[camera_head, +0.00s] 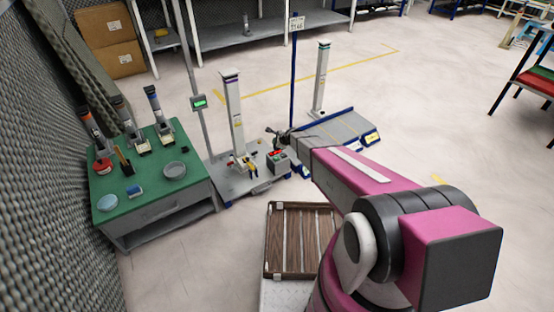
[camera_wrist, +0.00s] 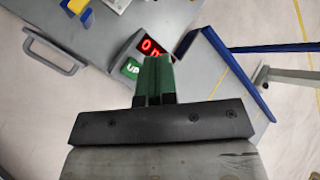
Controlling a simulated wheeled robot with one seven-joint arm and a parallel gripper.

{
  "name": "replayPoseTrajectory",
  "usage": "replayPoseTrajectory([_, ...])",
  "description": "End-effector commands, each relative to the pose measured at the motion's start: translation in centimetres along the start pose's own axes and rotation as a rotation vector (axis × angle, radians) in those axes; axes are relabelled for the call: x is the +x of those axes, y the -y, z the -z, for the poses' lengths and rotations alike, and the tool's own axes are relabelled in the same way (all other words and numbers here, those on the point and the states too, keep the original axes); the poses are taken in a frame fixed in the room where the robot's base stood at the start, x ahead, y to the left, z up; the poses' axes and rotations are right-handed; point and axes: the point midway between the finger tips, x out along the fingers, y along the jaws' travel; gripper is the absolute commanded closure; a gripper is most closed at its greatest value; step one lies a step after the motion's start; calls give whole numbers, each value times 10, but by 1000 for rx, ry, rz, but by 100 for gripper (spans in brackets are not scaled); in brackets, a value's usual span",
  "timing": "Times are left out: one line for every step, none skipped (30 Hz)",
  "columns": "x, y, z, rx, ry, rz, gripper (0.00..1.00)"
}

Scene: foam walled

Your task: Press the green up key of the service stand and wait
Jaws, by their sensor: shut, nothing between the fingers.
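The service stand's key box (camera_head: 278,162) is a small grey box beside a tall white column, with a red and a green patch on top in the head view. My gripper (camera_wrist: 158,62) has green fingers, shut together and empty. In the head view my gripper (camera_head: 281,137) is close to the box. I cannot tell whether the fingers touch the key.
A green-topped bench (camera_head: 150,185) with several tools stands at the left. A grey plate with a handle (camera_wrist: 75,50) lies beside the key box. A blue-edged platform (camera_head: 340,130) is behind my arm. A brown slatted tray (camera_head: 270,240) is in front. Open floor lies at the right.

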Motion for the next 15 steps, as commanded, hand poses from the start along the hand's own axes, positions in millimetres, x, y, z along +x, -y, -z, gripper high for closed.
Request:
replayPoseTrajectory([1, 0, 0, 0, 0, 0, 100])
replayPoseTrajectory([2, -1, 1, -1, 0, -1, 100])
replayPoseTrajectory([3, -2, 2, -1, 0, -1, 100])
replayPoseTrajectory([4, -3, 3, 0, 0, -1, 100])
replayPoseTrajectory([6, -4, 4, 0, 0, -1, 100])
replayPoseTrajectory([9, -6, 6, 0, 0, -1, 100])
replayPoseTrajectory([11, -7, 8, 1, 0, -1, 100])
replayPoseTrajectory([14, -9, 10, 1, 0, -2, 100])
replayPoseTrajectory([17, -11, 12, 0, 0, -2, 100])
replayPoseTrajectory([20, -13, 14, -1, 0, -2, 100])
replayPoseTrajectory([22, -15, 16, -1, 0, -2, 100])
replayPoseTrajectory([26, -17, 18, 0, 0, -2, 100])
replayPoseTrajectory([29, -19, 20, 0, 0, -2, 100])
replayPoseTrajectory([31, -22, 22, 0, 0, -2, 100])
replayPoseTrajectory([35, -24, 25, -1, 0, -3, 100])
